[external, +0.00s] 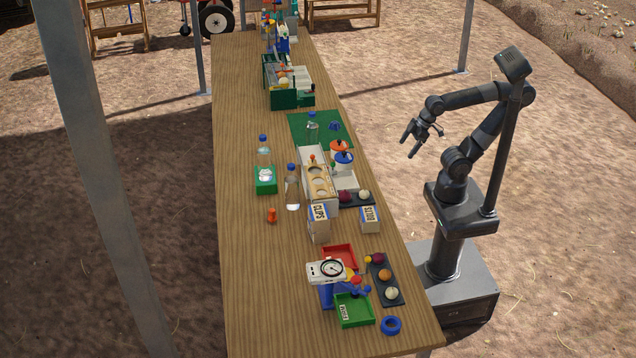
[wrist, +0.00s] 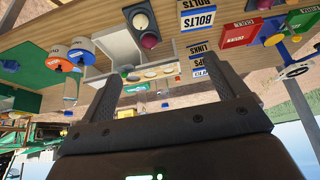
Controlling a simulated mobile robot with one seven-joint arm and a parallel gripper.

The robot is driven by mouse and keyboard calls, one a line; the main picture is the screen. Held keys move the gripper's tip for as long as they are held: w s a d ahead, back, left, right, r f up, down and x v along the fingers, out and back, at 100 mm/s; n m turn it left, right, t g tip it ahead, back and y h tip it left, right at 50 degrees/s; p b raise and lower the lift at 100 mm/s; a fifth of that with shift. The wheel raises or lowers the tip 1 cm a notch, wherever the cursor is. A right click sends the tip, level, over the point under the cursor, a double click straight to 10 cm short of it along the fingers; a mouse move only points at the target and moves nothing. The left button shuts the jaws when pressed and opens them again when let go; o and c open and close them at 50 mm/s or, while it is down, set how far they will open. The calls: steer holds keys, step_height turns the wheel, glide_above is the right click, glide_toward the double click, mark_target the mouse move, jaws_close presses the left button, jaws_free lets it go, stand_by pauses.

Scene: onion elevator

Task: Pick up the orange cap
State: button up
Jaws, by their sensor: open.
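A small orange cap-like piece (external: 271,216) stands on the wooden table, left of the CLIPS box, in the external view. I cannot pick it out in the wrist view. A jar with an orange lid (external: 339,146) stands further back beside a blue-lidded jar (external: 344,158); the orange lid also shows in the wrist view (wrist: 58,63). My gripper (external: 411,142) is open and empty, in the air off the table's right edge. In the wrist view its two fingers (wrist: 160,70) are spread apart with nothing between them.
The table's left edge strip is clear.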

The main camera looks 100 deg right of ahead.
steer(key=c, duration=0.6)
steer(key=w+r+m, duration=0.1)
steer(key=w+r, duration=0.1)
steer(key=w, duration=0.6)
steer(key=w+r, duration=0.3)
steer(key=w, duration=0.5)
steer(key=m+g+h, duration=0.1)
steer(key=m+h, duration=0.1)
steer(key=m, duration=0.1)
glide_above(272, 210)
steer(key=s+a, duration=0.1)
steer(key=s, duration=0.2)
step_height(272, 210, down, 23)
steer(key=x, duration=1.1)
steer(key=shift+s+a, duration=0.25)
